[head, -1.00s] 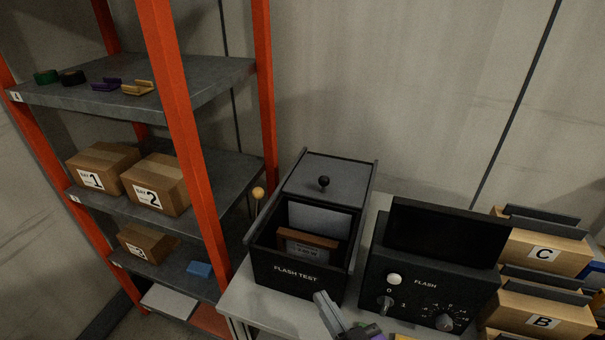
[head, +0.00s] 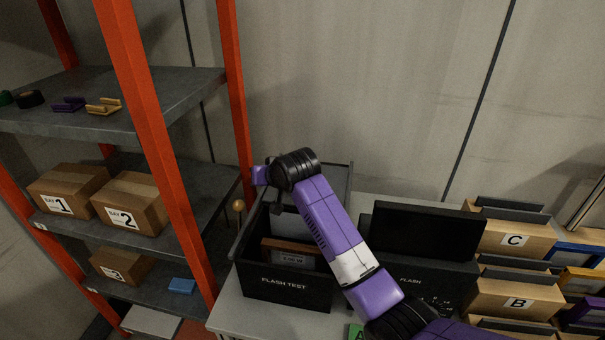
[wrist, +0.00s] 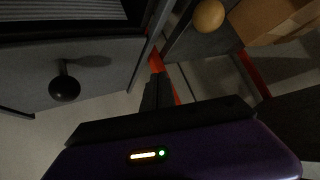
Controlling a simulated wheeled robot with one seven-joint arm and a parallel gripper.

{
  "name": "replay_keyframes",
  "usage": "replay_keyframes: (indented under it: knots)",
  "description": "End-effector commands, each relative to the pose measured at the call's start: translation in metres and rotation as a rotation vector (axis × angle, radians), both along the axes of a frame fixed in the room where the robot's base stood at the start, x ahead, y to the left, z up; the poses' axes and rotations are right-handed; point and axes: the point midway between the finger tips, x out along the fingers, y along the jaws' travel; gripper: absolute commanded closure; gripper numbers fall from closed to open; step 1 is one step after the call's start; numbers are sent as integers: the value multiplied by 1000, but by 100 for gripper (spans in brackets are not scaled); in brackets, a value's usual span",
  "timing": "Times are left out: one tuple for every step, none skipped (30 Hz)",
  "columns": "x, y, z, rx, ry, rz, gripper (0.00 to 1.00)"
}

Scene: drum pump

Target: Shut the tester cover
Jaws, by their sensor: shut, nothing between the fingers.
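The black tester box (head: 285,285) marked FLASH TEST stands on the bench in the head view. Its front part is open, showing a brown-edged block (head: 297,247) inside. The grey cover (wrist: 105,62) sits towards the back of the box, largely hidden by my arm in the head view. Its round black knob (wrist: 65,88) shows at the left in the wrist view. My gripper (wrist: 157,80) is shut and empty, to the right of the knob and apart from it. In the head view my arm reaches over the box and the fingers cannot be made out clearly.
A yellow ball-topped lever (head: 238,206) stands just left of the box. The orange-framed shelf (head: 240,110) with cartons is close on the left. The black FLASH unit (head: 425,232) stands right of the box, with labelled bins (head: 515,240) beyond.

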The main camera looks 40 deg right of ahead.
Motion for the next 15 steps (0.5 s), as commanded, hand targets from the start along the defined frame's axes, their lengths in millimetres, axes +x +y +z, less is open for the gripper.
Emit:
replay_keyframes:
  knots:
    - [5, -16, 12, 8, 64, -27, 100]
    - [5, -23, 16, 16, 107, -43, 100]
    - [3, -34, 22, 26, 165, -67, 100]
    - [2, -42, 27, 33, 207, -88, 100]
    - [-1, -50, 33, 39, 248, -109, 100]
    - [-5, -59, 41, 47, 300, -136, 100]
    - [-9, -66, 48, 52, 338, -158, 100]
    - [-13, -73, 54, 58, 373, -178, 100]
    - [-19, -80, 62, 66, 416, -206, 100]
    - [-23, -85, 68, 70, 445, -223, 100]
    - [-27, -89, 73, 74, 470, -239, 100]
    - [-32, -94, 79, 79, 500, -261, 100]
    - [-36, -97, 83, 82, 518, -272, 100]
    - [-38, -100, 87, 85, 534, -282, 100]
    - [-42, -102, 90, 87, 549, -294, 100]
